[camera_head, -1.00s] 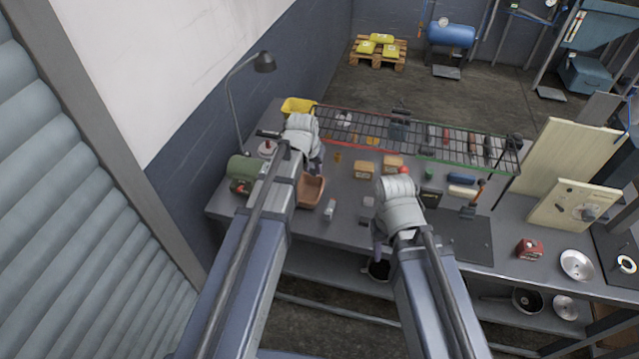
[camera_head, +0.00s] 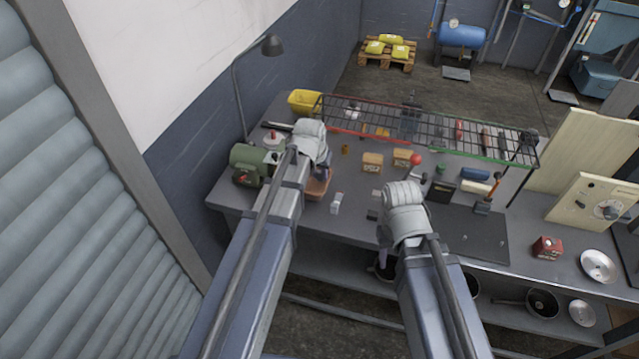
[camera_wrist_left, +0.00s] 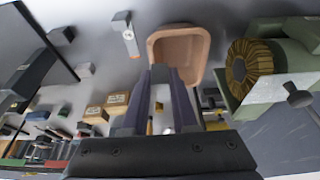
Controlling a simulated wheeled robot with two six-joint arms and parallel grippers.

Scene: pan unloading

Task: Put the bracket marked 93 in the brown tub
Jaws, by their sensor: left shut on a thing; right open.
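The brown tub (camera_head: 319,187) stands at the table's left front, partly hidden by my left arm. It also shows, open and apparently empty, in the left wrist view (camera_wrist_left: 182,48). My left gripper (camera_head: 322,168) is above the table by the tub. In the wrist view its fingers (camera_wrist_left: 163,100) are shut on a small pale grey piece (camera_wrist_left: 162,95), largely hidden; I cannot read a mark on it. A grey-white piece with an orange patch (camera_head: 336,203) stands right of the tub. My right gripper (camera_head: 384,245) is open, low at the table's front edge, mostly hidden by its wrist.
A green motor (camera_head: 247,163) stands left of the tub. A wire rack (camera_head: 430,135) runs along the back, with a yellow bin (camera_head: 304,101) at its left end. Cardboard boxes (camera_head: 372,162), a red ball (camera_head: 415,159) and small dark blocks lie mid-table.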

